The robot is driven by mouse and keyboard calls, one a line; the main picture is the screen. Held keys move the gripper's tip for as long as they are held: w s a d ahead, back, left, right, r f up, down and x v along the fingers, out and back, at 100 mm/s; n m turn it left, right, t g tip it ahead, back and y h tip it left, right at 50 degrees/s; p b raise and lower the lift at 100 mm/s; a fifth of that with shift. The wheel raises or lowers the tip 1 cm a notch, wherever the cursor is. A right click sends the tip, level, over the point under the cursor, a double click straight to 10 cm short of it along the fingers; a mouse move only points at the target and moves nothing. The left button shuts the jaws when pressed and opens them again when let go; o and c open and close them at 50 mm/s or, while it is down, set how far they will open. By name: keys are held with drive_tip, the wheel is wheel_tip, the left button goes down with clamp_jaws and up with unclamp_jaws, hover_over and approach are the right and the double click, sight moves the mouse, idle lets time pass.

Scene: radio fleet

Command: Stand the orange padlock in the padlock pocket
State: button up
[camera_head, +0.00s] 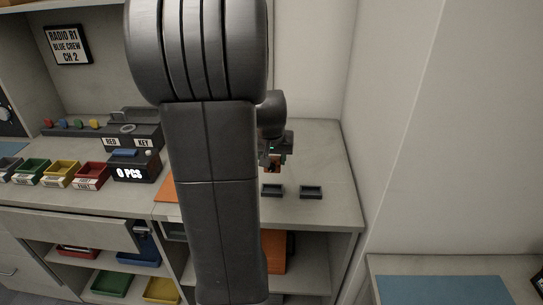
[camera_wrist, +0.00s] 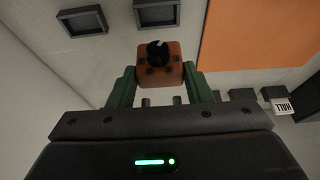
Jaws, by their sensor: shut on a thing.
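My gripper (camera_wrist: 158,88) has green fingers shut on the orange padlock (camera_wrist: 174,75), a small orange block with a dark round part on it. The padlock also shows small in the head view (camera_head: 272,168), mostly hidden by my gripper. Two dark shallow square pockets sit on the pale bench top, a left one (camera_head: 272,196) and a right one (camera_head: 311,197), both empty. They show at the top of the wrist view. I cannot tell which is the padlock pocket. The padlock appears held above the bench, apart from both pockets.
An orange mat (camera_wrist: 255,35) lies on the bench beside the pockets. A wall rises on the right. Bare bench surrounds the pockets. My arm hides the bench middle in the head view.

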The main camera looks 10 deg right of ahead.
sight(272, 173)
drive_tip(key=shift+f, duration=0.1)
drive_tip(key=shift+f+b, duration=2.4)
drive_tip(key=shift+f, duration=0.4)
drive_tip(key=shift+f+b, duration=1.15)
drive_tip(key=shift+f, duration=0.1)
drive_tip(key=o, duration=1.3)
drive_tip(key=v, duration=1.4)
drive_tip(key=shift+f, duration=0.2)
